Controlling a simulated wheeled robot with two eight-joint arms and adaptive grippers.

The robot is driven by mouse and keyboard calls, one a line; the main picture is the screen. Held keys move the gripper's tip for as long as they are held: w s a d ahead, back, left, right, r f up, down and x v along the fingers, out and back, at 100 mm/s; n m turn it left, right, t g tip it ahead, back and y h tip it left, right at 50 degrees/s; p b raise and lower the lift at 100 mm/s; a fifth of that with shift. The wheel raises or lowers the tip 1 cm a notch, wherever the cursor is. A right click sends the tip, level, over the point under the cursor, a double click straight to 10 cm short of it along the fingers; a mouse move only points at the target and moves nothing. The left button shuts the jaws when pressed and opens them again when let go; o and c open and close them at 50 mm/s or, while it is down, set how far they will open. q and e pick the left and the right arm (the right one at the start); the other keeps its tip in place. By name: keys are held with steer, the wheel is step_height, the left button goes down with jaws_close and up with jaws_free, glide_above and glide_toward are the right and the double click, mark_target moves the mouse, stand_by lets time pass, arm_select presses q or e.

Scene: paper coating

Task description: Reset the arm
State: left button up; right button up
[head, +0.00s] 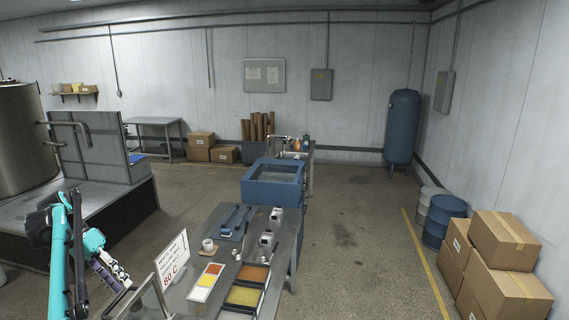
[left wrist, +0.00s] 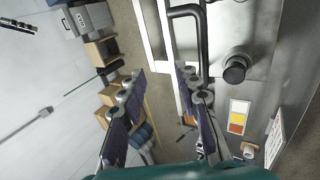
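My left arm, teal and black, comes in at the lower left of the head view. Its left gripper (head: 117,277) hangs in the air left of the metal worktable (head: 226,260) and holds nothing. In the left wrist view my left gripper (left wrist: 160,76) has its two purple-padded fingers spread wide apart with nothing between them. My right gripper does not show in either view.
The table bears a white card with colour patches (head: 205,283), trays of orange and yellow (head: 243,296), a cup (head: 208,245) and a sign marked 80 C (head: 172,260). A blue tank (head: 273,190) stands behind. Boxes (head: 505,240) and drums stand right; the floor between is clear.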

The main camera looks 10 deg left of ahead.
arm_select(q)
steer(key=d+r+t+y, duration=0.1)
steer(key=d+r+y, duration=0.2)
steer(key=d, duration=0.9)
steer(key=s+d+f+n+t+y, duration=0.1)
steer(key=s+d+f+t, duration=0.1)
steer(key=s+d, duration=0.45)
steer(key=s+d+f+t+y, duration=0.2)
steer(key=s+d, duration=0.2)
steer(key=d, duration=0.5)
steer(key=s+d+f+t, duration=0.2)
steer(key=s+d+f, duration=0.4)
steer(key=s+f, duration=0.2)
step_height(320, 180, down, 27)
steer(key=b, duration=2.7)
steer(key=shift+a+t, duration=0.2)
steer(key=shift+t, duration=0.1)
steer(key=shift+w, duration=0.1)
